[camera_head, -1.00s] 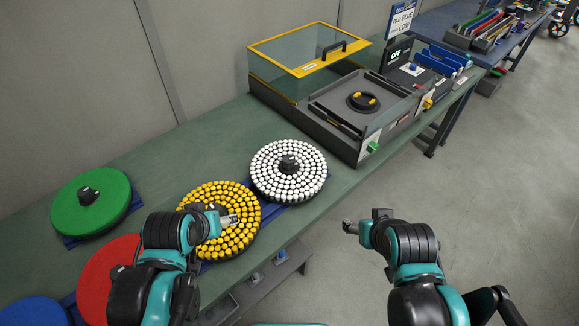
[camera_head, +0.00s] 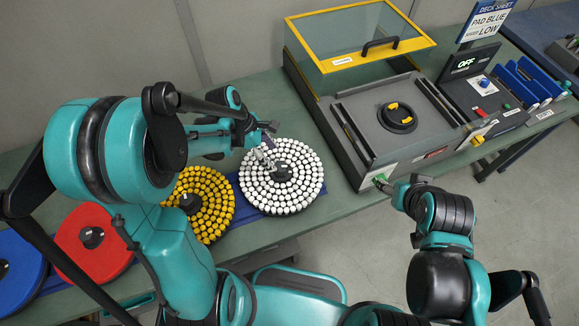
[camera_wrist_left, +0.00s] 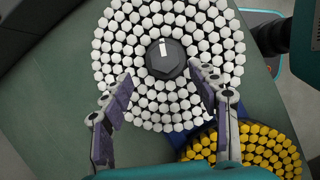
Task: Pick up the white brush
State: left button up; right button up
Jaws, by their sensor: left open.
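The white brush (camera_head: 303,172) is a round disc packed with white tufts, with a dark knob at its centre. It lies on the green bench, right of the yellow brush. My left gripper (camera_head: 266,150) is above its upper-left part in the head view. In the left wrist view, the open fingers of the left gripper (camera_wrist_left: 160,74) stand apart on either side of the knob (camera_wrist_left: 166,58), over the white brush (camera_wrist_left: 217,40), with nothing between them. My right gripper (camera_head: 390,185) is close to the green button at the machine's front; its opening is too small to judge.
The yellow brush (camera_head: 220,200), a red disc (camera_head: 75,240) and a blue disc (camera_head: 20,262) lie to the left. A machine with a yellow-framed clear lid (camera_head: 350,50) stands right of the white brush. Bare bench (camera_head: 262,95) lies behind the brush.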

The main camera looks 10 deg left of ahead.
aim_at(280, 166)
pick_arm(q)
jog(key=b+x, duration=0.1)
jog(key=x, duration=0.1)
jog(key=shift+s+d+f, duration=0.1)
jog(key=shift+s+f, duration=0.05)
jog(key=shift+f, duration=0.2)
jog(key=x, duration=0.2)
jog(key=b+x, duration=0.1)
jog(key=shift+s+d+f, duration=0.15)
jog(key=shift+d+f, duration=0.15)
jog(key=shift+d, duration=0.1)
jog(key=shift+d+f, duration=0.15)
jog(key=shift+f, duration=0.25)
jog(key=shift+r, duration=0.1)
grip_shut()
